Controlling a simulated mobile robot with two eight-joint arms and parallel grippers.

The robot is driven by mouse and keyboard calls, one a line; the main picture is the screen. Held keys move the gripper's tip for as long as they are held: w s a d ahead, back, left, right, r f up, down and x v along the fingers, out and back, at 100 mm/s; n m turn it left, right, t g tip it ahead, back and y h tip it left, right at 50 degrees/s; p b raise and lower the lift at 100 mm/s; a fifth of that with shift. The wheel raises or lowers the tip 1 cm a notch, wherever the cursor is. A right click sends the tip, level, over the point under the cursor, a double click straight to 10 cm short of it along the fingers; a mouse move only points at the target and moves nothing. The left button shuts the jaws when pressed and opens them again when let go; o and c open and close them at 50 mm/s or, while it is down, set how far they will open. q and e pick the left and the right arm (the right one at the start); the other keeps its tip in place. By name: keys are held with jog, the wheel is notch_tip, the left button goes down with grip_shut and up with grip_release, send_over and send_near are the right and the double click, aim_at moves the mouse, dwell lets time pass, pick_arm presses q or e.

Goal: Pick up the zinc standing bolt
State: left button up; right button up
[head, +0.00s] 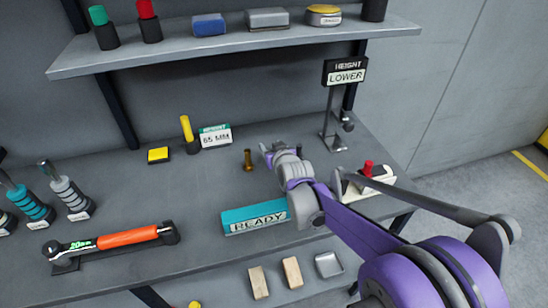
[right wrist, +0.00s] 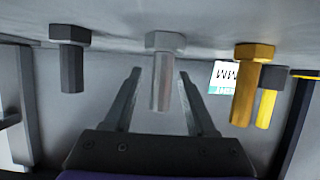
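The zinc standing bolt (right wrist: 162,80) is a silver hex bolt in the right wrist view, where the picture is upside down. It stands on its hex head with its shank up. My right gripper (right wrist: 160,72) is open, with one finger on each side of the shank in the picture. No contact shows, and I cannot tell whether the fingertips reach past the bolt. In the head view my right gripper (head: 266,150) is low over the bench and the zinc bolt is hidden, apparently behind it. My left gripper is not in view.
A brass bolt (right wrist: 244,85) and a dark bolt (right wrist: 72,60) stand on either side. The brass bolt (head: 248,160) also shows in the head view. A READY block (head: 255,217), a HEIGHT sign stand (head: 333,140) and a red-knobbed fixture (head: 368,180) are nearby. A shelf (head: 230,42) overhangs behind.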

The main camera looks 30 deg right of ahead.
grip_shut()
jog(key=shift+r, duration=0.15)
